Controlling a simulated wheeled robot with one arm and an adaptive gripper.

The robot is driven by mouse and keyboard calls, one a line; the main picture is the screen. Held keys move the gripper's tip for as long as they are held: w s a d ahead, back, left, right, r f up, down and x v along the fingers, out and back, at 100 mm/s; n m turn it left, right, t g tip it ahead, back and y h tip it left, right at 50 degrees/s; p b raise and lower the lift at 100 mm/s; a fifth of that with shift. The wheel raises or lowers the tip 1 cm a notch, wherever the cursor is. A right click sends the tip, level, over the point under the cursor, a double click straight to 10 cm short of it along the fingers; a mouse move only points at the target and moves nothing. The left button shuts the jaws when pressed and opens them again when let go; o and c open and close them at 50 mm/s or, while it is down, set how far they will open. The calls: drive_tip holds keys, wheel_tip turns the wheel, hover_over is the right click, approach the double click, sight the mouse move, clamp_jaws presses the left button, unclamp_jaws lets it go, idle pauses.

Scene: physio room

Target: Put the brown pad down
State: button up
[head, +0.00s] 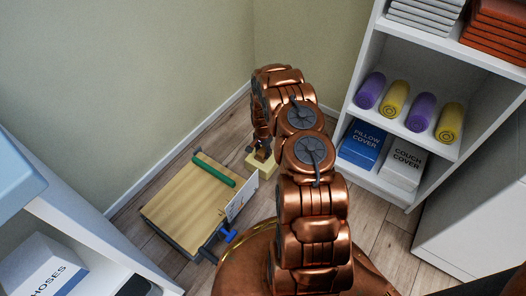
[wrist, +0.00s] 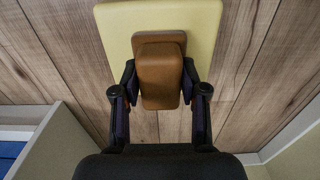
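The brown pad (wrist: 160,78) is between the fingertips of my gripper (wrist: 159,72) in the wrist view, with both fingers against its sides. A darker brown edge (wrist: 160,37) shows behind it; I cannot tell if this is a second pad. A pale yellow block (wrist: 112,25) is beyond the brown pad, on or just above the wood floor. In the head view my gripper (head: 264,150) is low over the yellow block (head: 259,166), mostly hidden by my arm. Whether the brown pad touches what is under it cannot be told.
A wooden-topped trolley (head: 180,210) with a green roll (head: 213,169) stands left of the yellow block. A white shelf (head: 380,178) with rolls and cover boxes is at right. A wall (head: 130,90) is behind. Another shelf (head: 90,240) is at lower left.

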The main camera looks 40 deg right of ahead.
drive_tip(key=o, duration=0.4)
drive_tip(key=shift+c, duration=0.2)
drive_tip(key=shift+r, duration=0.2)
wheel_tip(320, 180, up, 12)
drive_tip(key=p, duration=0.3)
wheel_tip(320, 180, up, 12)
drive_tip(key=n, duration=0.3)
hover_over(263, 150)
drive_tip(key=s+a, duration=0.3)
drive_tip(key=a, duration=0.4)
drive_tip(key=s+a+r+n+g, duration=0.1)
drive_tip(key=s+a+r+n, duration=0.1)
drive_tip(key=s+a+r, duration=0.4)
drive_tip(key=s+a+r+n+g, duration=0.15)
drive_tip(key=s+a+r, duration=0.25)
drive_tip(key=r, duration=0.5)
drive_tip(key=s+a+r+n, duration=0.2)
drive_tip(key=s+a+r, duration=0.1)
drive_tip(key=s, duration=0.5)
drive_tip(key=s+a+r+n+g, duration=0.1)
drive_tip(key=s+a+r+n, duration=0.2)
drive_tip(key=s, duration=0.6)
drive_tip(key=s+a+r+n, duration=0.3)
drive_tip(key=s+a+r, duration=0.1)
drive_tip(key=s, duration=0.5)
drive_tip(key=shift+s+a+r, duration=0.15)
drive_tip(key=shift+a, duration=0.15)
